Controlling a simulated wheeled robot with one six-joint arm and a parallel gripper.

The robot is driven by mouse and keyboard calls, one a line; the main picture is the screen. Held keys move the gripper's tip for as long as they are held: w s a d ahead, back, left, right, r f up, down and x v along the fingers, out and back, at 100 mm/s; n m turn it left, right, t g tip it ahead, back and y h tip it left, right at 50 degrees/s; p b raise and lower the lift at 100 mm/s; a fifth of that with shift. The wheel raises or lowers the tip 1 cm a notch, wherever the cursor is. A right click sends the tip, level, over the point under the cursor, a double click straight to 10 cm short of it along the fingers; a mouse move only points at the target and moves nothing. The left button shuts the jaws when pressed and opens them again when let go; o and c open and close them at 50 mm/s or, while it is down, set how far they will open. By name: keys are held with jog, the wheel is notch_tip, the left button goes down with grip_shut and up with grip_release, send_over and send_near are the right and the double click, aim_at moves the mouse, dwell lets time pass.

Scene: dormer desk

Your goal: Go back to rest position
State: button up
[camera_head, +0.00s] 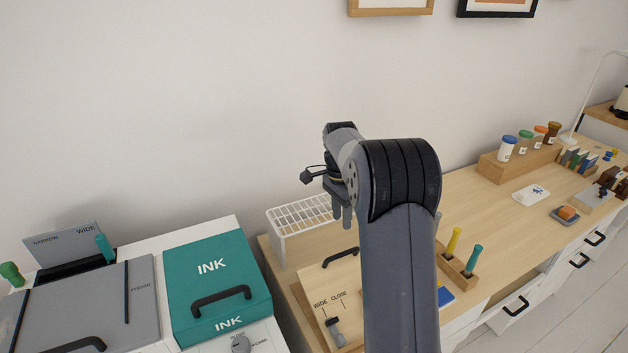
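My arm rises from the bottom of the head view and bends over at its elbow, with its end to the left of the bend. My gripper (342,220) hangs fingers down above the desk (462,208), beside a white slatted rack (300,214). The arm's dark link hides part of the gripper and the desk behind it. The gap between the fingers is too small and partly hidden to tell whether they are open. I see nothing hanging below the fingertips.
A teal INK box (215,265) and a grey lidded machine (90,305) stand at left. A wooden holder (456,272) with yellow and teal handled tools is right of my arm. A rack of jars (515,160) stands further right. The wall behind is bare below the frames.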

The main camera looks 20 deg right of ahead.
jog(key=f, duration=0.3)
jog(key=s+f, duration=0.1)
jog(key=f, duration=0.3)
jog(key=f+p, duration=0.1)
jog(key=f, duration=0.2)
jog(key=shift+s+d+f, duration=0.1)
jog(key=shift+s+f, duration=0.1)
jog(key=shift+s+d+r+p, duration=0.25)
jog(key=shift+s+r+p, duration=0.25)
jog(key=shift+s+r, duration=0.65)
jog(key=shift+r, duration=0.2)
jog(key=shift+w, duration=0.1)
